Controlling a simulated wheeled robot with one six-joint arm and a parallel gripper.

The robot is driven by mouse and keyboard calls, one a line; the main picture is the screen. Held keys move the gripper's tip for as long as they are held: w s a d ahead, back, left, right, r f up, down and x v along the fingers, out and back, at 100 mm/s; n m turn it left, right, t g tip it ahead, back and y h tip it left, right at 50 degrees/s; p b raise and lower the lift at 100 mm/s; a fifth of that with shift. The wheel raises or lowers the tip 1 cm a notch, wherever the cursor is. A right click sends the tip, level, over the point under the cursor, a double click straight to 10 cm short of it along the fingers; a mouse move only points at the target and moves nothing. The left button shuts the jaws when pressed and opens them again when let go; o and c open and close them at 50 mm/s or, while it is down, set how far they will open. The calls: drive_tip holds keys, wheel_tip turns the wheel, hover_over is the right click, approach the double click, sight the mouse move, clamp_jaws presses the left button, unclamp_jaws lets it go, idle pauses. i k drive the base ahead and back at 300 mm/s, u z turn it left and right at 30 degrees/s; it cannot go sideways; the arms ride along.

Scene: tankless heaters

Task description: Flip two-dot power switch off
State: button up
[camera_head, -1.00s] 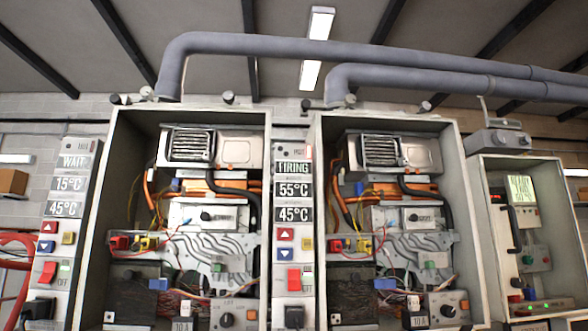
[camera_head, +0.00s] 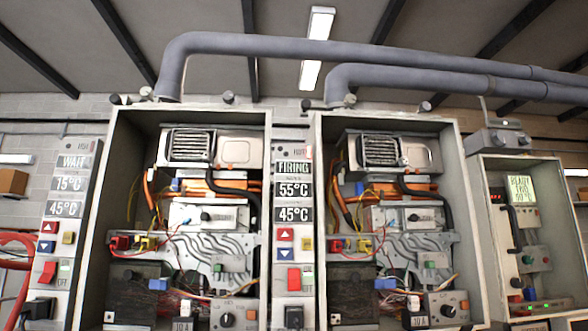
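Two red rocker power switches show on the heater control strips. One red switch (camera_head: 47,271) is on the left strip, under the WAIT, 15°C and 45°C displays. The other red switch (camera_head: 293,279) is on the middle strip, under the FIRING, 55°C and 45°C displays. A small green mark shows beside each switch. Dot markings are too small to make out, so I cannot tell which switch is the two-dot one. My gripper is not in view.
Two open heater cabinets (camera_head: 115,180) hold wires and metal units. A smaller cabinet (camera_head: 490,230) with a lit green screen (camera_head: 521,189) stands at the right. Grey pipes (camera_head: 330,48) run above. Black plugs (camera_head: 293,317) sit below the switches. Red hoses (camera_head: 14,240) hang at far left.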

sight(293, 274)
drive_tip(key=k, duration=1.25)
drive_tip(key=u, duration=0.75)
drive_tip(key=i, duration=1.5)
drive_tip(key=z, duration=0.7)
